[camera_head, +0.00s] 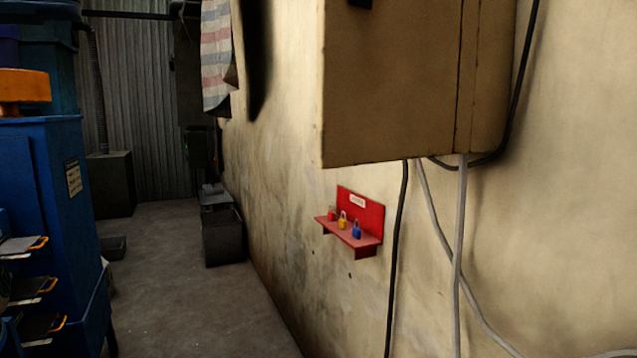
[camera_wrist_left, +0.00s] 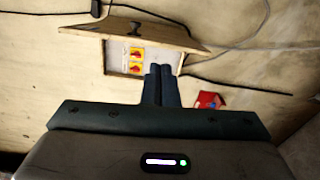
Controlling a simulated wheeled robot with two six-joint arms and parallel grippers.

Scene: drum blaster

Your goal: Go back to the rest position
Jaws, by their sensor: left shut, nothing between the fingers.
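My left gripper (camera_wrist_left: 162,72) shows only in the left wrist view. Its two dark fingers are together with nothing between them, and they point toward a beige wall box (camera_wrist_left: 118,62). Whether the fingers touch the box cannot be told. In the head view neither gripper shows. The same wall area there has a large beige box (camera_head: 400,80), seen from its side.
A red shelf (camera_head: 365,215) with red, yellow and blue padlocks is on the wall; a red thing (camera_wrist_left: 208,100) shows in the wrist view. Cables (camera_head: 398,260) hang below the box. A blue cabinet (camera_head: 50,190) stands left, and the grey floor (camera_head: 190,290) between is clear.

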